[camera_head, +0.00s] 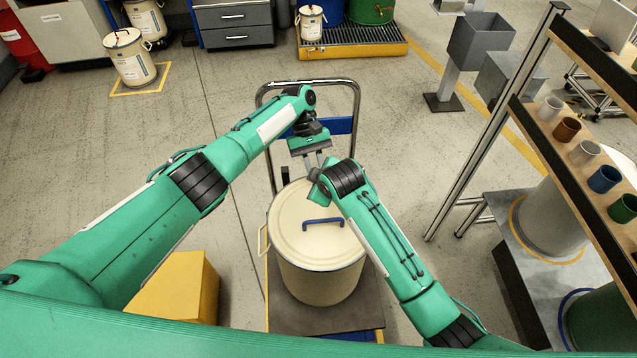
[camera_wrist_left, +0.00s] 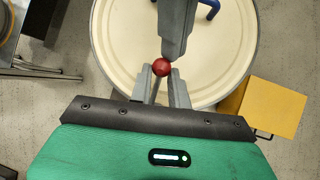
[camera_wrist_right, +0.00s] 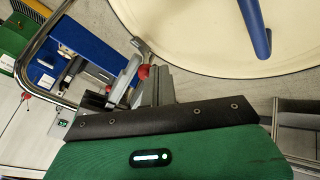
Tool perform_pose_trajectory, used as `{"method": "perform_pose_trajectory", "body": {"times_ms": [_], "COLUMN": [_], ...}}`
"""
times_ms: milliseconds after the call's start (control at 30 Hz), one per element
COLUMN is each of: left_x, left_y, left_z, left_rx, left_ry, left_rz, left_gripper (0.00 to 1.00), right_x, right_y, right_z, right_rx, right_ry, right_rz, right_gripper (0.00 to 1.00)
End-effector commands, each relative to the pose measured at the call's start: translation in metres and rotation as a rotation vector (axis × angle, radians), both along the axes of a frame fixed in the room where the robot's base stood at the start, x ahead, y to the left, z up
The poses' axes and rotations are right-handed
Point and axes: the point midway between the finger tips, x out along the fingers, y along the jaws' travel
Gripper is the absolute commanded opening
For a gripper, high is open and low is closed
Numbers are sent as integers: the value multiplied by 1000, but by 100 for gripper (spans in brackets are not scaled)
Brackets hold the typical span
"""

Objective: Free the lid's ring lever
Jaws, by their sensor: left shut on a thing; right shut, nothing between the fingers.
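The cream drum (camera_head: 318,280) stands on a trolley, with its cream lid (camera_head: 292,222) on top and a blue handle (camera_head: 323,222) on the lid. The ring lever is a thin rod with a red ball (camera_wrist_left: 160,67) at its end, by the drum's far rim; the ball also shows in the right wrist view (camera_wrist_right: 143,72). My left gripper (camera_head: 313,162) is shut on the lever's rod, just beside the ball. My right gripper (camera_head: 318,182) is shut and empty, its fingertips close by the ball. I cannot tell whether they touch it. The arms hide the lever in the head view.
The trolley's tube frame (camera_head: 357,100) rises behind the drum. A yellow box (camera_head: 185,290) stands to the left. A rack with several cups (camera_head: 585,152) stands at the right.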

Motion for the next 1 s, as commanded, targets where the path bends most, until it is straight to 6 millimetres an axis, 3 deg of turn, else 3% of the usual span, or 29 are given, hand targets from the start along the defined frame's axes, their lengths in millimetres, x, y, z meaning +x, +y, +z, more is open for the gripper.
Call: {"method": "perform_pose_trajectory", "body": {"times_ms": [400, 433, 500, 533, 833, 1000], "left_x": [-3, -3, -3, -3, 0, 11], "left_y": [-2, -2, -2, -2, 0, 5], "left_z": [-1, -1, -1, -1, 1, 17], "left_rx": [-3, -2, -2, -2, -1, 0], "left_ry": [9, 10, 8, 8, 3, -1], "left_rz": [-5, -6, -5, -4, -2, 0], "left_gripper": [0, 24, 38, 40, 40, 40], "right_x": [12, 13, 12, 12, 10, 9], "right_y": [-2, -2, -2, -2, 0, 0], "right_z": [7, 7, 7, 7, 5, 5], "right_rx": [-6, -6, -7, -7, -7, -7], "right_ry": [29, 28, 29, 30, 35, 36], "right_rz": [-3, -4, -4, -3, -2, 0], "right_gripper": [0, 0, 0, 0, 0, 0]}}
